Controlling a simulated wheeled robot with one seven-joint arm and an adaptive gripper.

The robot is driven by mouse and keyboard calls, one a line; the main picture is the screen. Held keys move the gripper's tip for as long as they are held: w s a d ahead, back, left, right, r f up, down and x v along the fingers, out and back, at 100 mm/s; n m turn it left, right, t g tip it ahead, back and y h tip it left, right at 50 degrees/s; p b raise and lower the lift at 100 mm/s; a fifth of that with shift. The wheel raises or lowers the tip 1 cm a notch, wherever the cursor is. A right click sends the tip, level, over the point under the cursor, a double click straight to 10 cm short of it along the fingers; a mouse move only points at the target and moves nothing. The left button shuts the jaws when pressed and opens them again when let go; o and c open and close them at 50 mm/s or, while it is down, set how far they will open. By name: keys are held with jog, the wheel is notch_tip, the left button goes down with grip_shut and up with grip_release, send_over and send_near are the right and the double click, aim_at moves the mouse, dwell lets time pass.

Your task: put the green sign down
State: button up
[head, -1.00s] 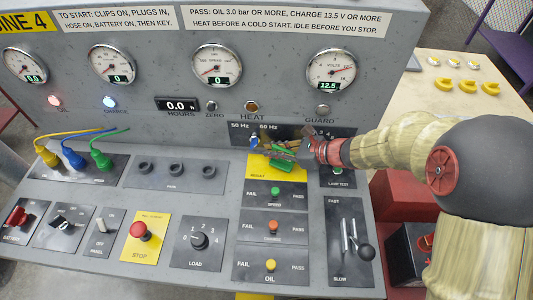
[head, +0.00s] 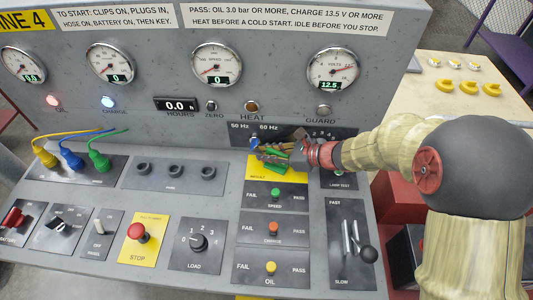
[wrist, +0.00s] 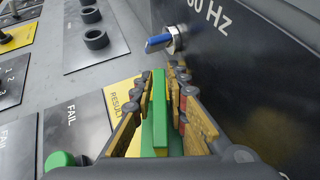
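The green sign (wrist: 159,115) is between the two yellow-padded fingers of my gripper (wrist: 160,78) in the wrist view. The fingers lie close along both its sides, and my gripper looks shut on it. In the head view the sign (head: 275,160) is partly covered by my gripper (head: 268,152). It is at the yellow RESULT panel (head: 290,174), near that panel's upper part. Whether its lower edge touches the panel is hard to tell.
A blue toggle switch (wrist: 159,42) on the upright 50/60 Hz panel is just beyond my fingertips. A green button (wrist: 60,160) is at the lower left in the wrist view. The SPEED, CHARGE and OIL panels (head: 271,229) lie below. A lever (head: 368,254) stands at the right.

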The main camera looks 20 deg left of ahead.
jog(key=shift+r, duration=0.15)
jog(key=shift+d+r, duration=0.2)
jog(key=shift+d, duration=0.1)
jog(key=s+d+r+n+t+h+p, duration=0.1)
jog(key=s+d+r+n+h, duration=0.3)
jog(key=d, duration=0.8)
jog(key=s+d+r+n+t+h+p, duration=0.1)
jog(key=s+d+r+n+h, duration=0.3)
jog(key=s+d+r+n, duration=0.5)
jog(key=s+d+r+n+t+h+p, duration=0.1)
jog(key=s+d+r+n+h, duration=0.3)
jog(key=d, duration=1)
jog(key=s+r+n, duration=0.2)
jog(key=s+r, duration=0.1)
jog(key=s, duration=0.1)
jog(key=shift+s+d+r+n+t, duration=0.2)
jog(key=shift+s+d+n+t, duration=0.1)
jog(key=shift+s+d+n, duration=0.1)
jog(key=shift+a, duration=0.15)
